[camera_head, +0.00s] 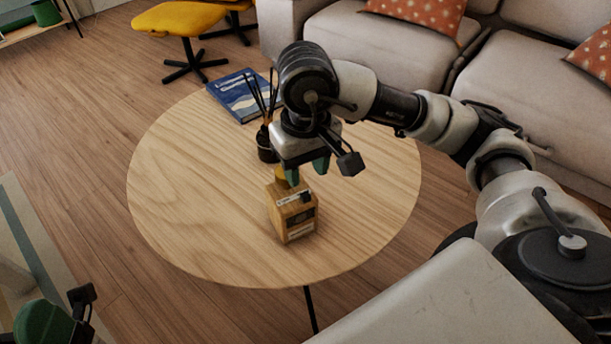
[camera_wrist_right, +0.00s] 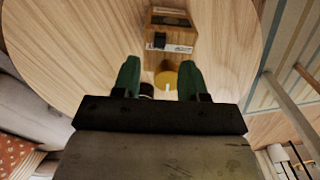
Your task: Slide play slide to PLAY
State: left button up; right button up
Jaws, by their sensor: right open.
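A small wooden box (camera_head: 297,222) stands on the round table. Its top bears a pale label strip with a dark slide (camera_wrist_right: 159,40) near one end; the strip's lettering is too small to read. A yellow round part (camera_wrist_right: 166,79) shows beside the box in the right wrist view. My right gripper (camera_head: 306,171) is open with green fingertips, above and just behind the box in the head view. In the wrist view its fingers straddle the yellow part, with nothing visibly gripped. My left gripper (camera_head: 52,322) shows only partly at the lower left corner.
The round wooden table (camera_head: 180,200) has clear room left and right of the box. A sofa (camera_head: 400,50) and yellow stool (camera_head: 178,18) are farther back.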

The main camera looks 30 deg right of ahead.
aim_at(306, 194)
notch_tip(306, 194, up, 5)
jog(key=shift+f+p, duration=0.15)
jog(key=shift+p, duration=0.5)
